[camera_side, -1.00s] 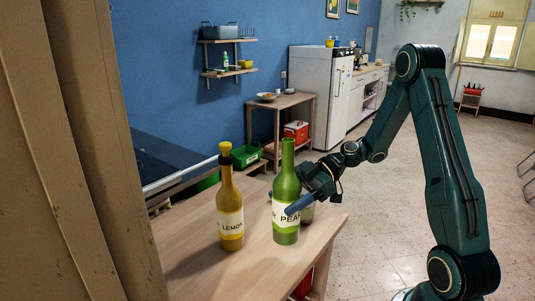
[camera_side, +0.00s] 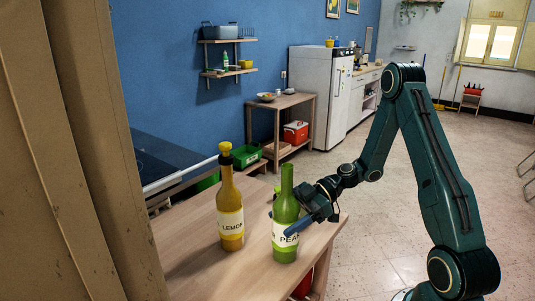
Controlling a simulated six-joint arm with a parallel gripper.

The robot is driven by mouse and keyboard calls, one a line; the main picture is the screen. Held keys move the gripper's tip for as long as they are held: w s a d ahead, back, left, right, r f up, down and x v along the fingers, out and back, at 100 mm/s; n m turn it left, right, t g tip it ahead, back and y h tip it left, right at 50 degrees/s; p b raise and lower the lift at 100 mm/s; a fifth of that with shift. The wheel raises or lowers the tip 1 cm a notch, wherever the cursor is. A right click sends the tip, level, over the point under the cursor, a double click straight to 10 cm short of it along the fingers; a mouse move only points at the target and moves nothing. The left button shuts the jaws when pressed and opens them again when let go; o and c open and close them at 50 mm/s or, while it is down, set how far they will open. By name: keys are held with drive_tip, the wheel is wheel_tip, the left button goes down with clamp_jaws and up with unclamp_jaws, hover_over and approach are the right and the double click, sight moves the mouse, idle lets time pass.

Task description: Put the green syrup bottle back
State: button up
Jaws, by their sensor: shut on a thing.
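A yellow lemon bottle (camera_side: 230,212) with a yellow top stands upright on the table to the left, apart from the green one.
A tan post or panel fills the left edge of the view. A red thing (camera_side: 303,284) shows below the table's right edge. The tabletop left of the lemon bottle is clear. A green crate (camera_side: 245,156) and a side table (camera_side: 284,101) stand behind.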

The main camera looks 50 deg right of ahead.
drive_tip(key=shift+f, duration=0.15)
drive_tip(key=o, duration=1.4)
drive_tip(key=v, duration=1.2)
